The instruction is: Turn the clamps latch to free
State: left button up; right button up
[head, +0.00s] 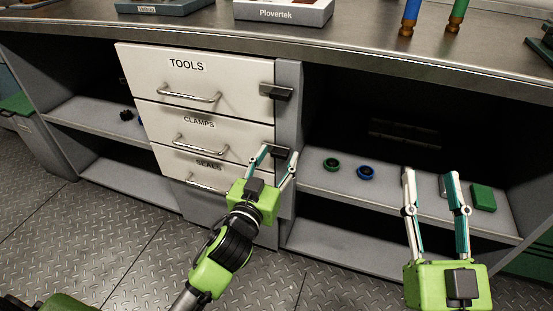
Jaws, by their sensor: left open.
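The clamps latch (281,153) is a small dark block at the right edge of the white CLAMPS drawer (215,132), by the grey post. It looks roughly horizontal and is partly hidden by my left gripper (279,151). The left gripper is open, with one fingertip on each side of the latch in the picture. Whether the fingers touch the latch cannot be told. My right gripper (429,172) is open and empty, in front of the right-hand shelf.
The TOOLS drawer (200,80) above has its own dark latch (276,91). The SEALS drawer (190,163) is below. A green ring (332,164), a blue ring (366,172) and a green block (483,197) are on the right shelf (390,198). A worktop (370,52) overhangs the drawers.

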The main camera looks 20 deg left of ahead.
pick_arm(q)
jog(key=c, duration=1.1)
